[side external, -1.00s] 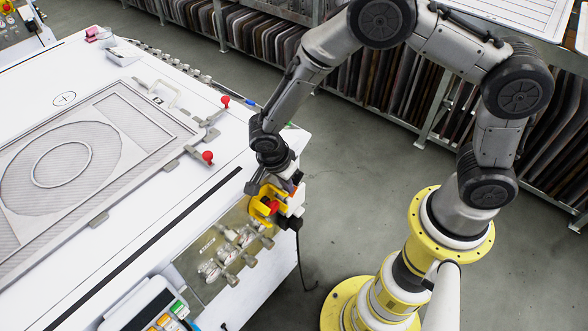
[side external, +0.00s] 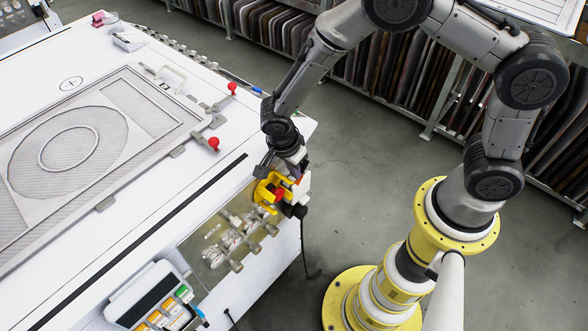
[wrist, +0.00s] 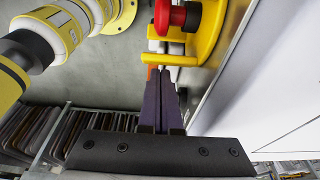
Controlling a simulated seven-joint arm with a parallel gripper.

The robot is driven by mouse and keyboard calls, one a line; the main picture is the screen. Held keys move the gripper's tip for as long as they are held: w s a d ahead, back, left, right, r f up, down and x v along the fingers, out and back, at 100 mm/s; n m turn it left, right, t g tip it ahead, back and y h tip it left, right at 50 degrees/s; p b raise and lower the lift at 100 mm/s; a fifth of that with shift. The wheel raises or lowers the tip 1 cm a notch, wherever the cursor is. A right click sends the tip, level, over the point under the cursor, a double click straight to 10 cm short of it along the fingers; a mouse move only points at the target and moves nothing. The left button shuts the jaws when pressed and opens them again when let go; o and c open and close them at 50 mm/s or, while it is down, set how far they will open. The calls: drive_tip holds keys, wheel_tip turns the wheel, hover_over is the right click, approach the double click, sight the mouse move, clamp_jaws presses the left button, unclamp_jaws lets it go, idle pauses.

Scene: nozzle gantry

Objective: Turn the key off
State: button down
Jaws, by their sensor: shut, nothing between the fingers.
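My gripper (wrist: 160,74) has its two dark purple fingers together with nothing between them. A red button (wrist: 178,17) stands beside the guard. In the side external view my gripper is at the right end of the control panel, against the yellow guard (side external: 264,189) and red button (side external: 279,194). The arm partly hides this spot, and no key shows clearly there.
Several metal knobs (side external: 253,246) line the panel left of the guard. A keypad console (side external: 150,296) sits at the bench's front. The white bench (side external: 235,130) carries a framed mesh plate and red-knobbed levers.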

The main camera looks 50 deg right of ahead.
drive_tip(key=shift+w+d+r, duration=0.1)
drive_tip(key=shift+d+r, duration=0.2)
drive_tip(key=shift+d, duration=0.2)
drive_tip(key=a+v, duration=0.1)
drive_tip(key=v, duration=1.2)
drive_tip(key=shift+a+r, duration=0.1)
drive_tip(key=shift+a, duration=0.05)
drive_tip(key=d+r+y, duration=0.2)
drive_tip(key=d+r, duration=0.1)
drive_tip(key=d, duration=0.2)
drive_tip(key=shift+d+y, duration=0.2)
drive_tip(key=shift+y, duration=0.2)
drive_tip(key=shift+r, duration=0.15)
